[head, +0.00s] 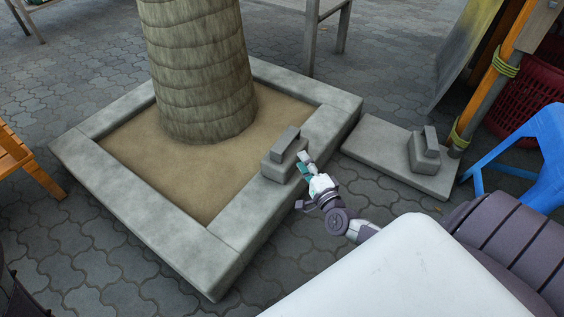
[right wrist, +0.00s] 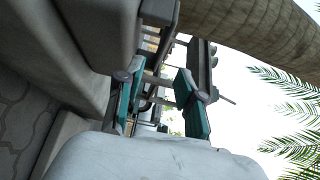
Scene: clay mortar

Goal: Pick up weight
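A grey weight (head: 283,156), a block with a raised bar handle, sits on the stone planter rim (head: 262,208). A second similar grey weight (head: 424,152) sits on a flat stone slab (head: 385,152) to the right. My right gripper (head: 304,166) is just right of the first weight, close to its side; I cannot tell whether it touches. In the right wrist view my right gripper (right wrist: 160,100) has its teal-padded fingers apart, with nothing clearly between them. Grey block shapes are close beyond the fingers at the upper left. My left gripper is not in view.
A tree trunk (head: 200,70) rises from the sand inside the square planter. A blue plastic stool (head: 535,150) and a red basket (head: 530,100) stand at the right. A wooden chair (head: 22,160) is at the left. Paving is open in front of the planter.

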